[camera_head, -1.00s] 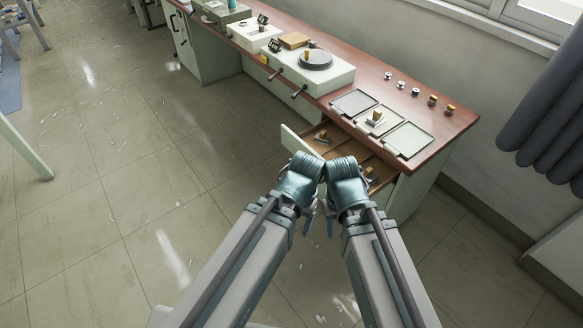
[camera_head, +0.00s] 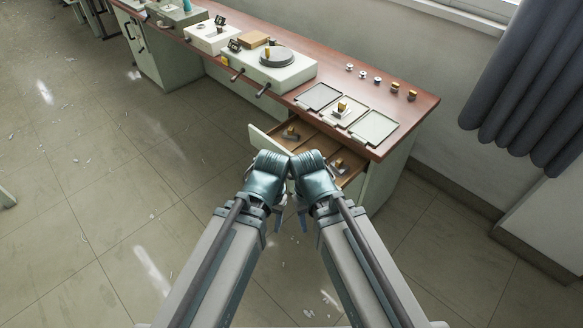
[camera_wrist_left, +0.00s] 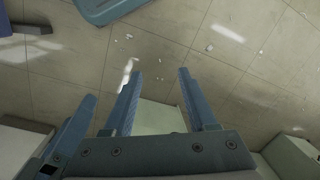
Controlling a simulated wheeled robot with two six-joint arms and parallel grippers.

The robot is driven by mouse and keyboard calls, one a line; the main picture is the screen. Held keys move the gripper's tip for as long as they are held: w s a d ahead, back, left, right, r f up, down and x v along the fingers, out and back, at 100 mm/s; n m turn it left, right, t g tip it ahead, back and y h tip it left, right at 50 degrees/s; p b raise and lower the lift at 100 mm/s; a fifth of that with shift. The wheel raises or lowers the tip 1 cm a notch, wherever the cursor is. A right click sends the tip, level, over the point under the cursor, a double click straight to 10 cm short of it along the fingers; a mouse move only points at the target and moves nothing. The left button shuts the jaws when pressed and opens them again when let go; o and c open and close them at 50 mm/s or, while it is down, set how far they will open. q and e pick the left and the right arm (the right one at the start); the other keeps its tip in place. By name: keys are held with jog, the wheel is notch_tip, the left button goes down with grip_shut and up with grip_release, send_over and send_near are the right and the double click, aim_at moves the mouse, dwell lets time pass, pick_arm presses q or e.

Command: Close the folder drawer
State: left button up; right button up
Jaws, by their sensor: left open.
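The pulled-out drawer (camera_head: 262,138) stands open under the right end of the red-brown desktop. It has a pale front panel and a brown inside with compartments holding small stamp-like pieces (camera_head: 291,133). My left gripper (camera_head: 277,222) and my right gripper (camera_head: 303,221) hang side by side in front of the drawer, partly hidden by my wrists. In the left wrist view my left gripper (camera_wrist_left: 160,87) is open with nothing between its fingertips. A pale panel (camera_wrist_left: 157,118) shows low between the fingers; I cannot tell if it is touched. The right gripper's jaws are unclear.
The long desk (camera_head: 395,125) carries flat trays (camera_head: 374,128), a white box with a dark round plate (camera_head: 277,67) and several small knobs. A dark curtain (camera_head: 530,80) hangs at the right by the wall. The tiled floor (camera_head: 80,220) at the left is open.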

pick_arm(q)
jog(key=w+a+f+n+b, duration=0.1)
jog(key=f+b, duration=0.2)
jog(key=w+a+f+b, duration=0.1)
jog(key=a+f+b, duration=0.1)
jog(key=f+b, duration=0.1)
jog(key=w+a+f+n+b, duration=0.1)
jog(key=a+f+b, duration=0.1)
jog(key=f+b, duration=0.1)
jog(key=shift+w+f+n+h, duration=0.3)
jog(key=shift+w+f+h, duration=0.1)
jog(key=shift+f, duration=0.05)
grip_shut()
jog(key=w+a+f+n+t+h+b, duration=0.1)
jog(key=w+a+f+n+t+b, duration=0.1)
jog(key=w+f+n+b, duration=0.35)
jog(key=w+d+r+n+t+h, duration=0.2)
jog(key=w+d+n, duration=0.3)
jog(key=n, duration=0.6)
jog(key=w+d+r+n+t+h, duration=0.2)
jog(key=w+d+r+n+h, duration=0.1)
jog(key=n, duration=0.8)
jog(key=w+d+r, duration=0.1)
jog(key=w+d, duration=0.1)
jog(key=w, duration=0.1)
jog(key=shift+w+n+t+h+b, duration=0.3)
jog(key=shift+n+h, duration=0.05)
jog(key=shift+h, duration=0.05)
